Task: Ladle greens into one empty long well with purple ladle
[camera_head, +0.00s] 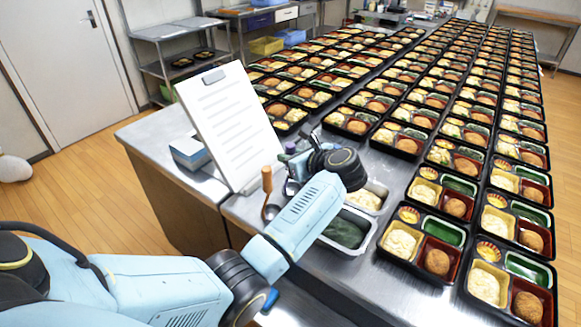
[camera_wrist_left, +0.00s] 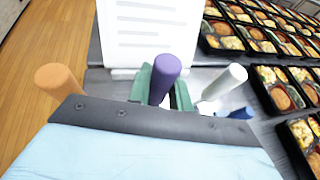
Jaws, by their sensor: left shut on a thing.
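My left gripper (camera_head: 300,165) is over the metal pans beside the clipboard. In the left wrist view its green fingers (camera_wrist_left: 162,92) are shut on the purple ladle's handle (camera_wrist_left: 166,72), which stands upright between them. The purple handle top (camera_head: 290,148) just shows in the head view; the ladle's bowl is hidden. A metal pan of dark greens (camera_head: 343,232) sits under my forearm, partly covered. Bento trays to the right have empty green long wells, such as the near ones (camera_head: 445,231) and (camera_head: 527,268). My right gripper is out of view.
A ladle with an orange handle (camera_head: 267,180) stands left of my gripper; it also shows in the wrist view (camera_wrist_left: 60,80), with a white handle (camera_wrist_left: 225,80) on the right. A white clipboard (camera_head: 228,125) stands close behind. Rows of trays fill the table's right side.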

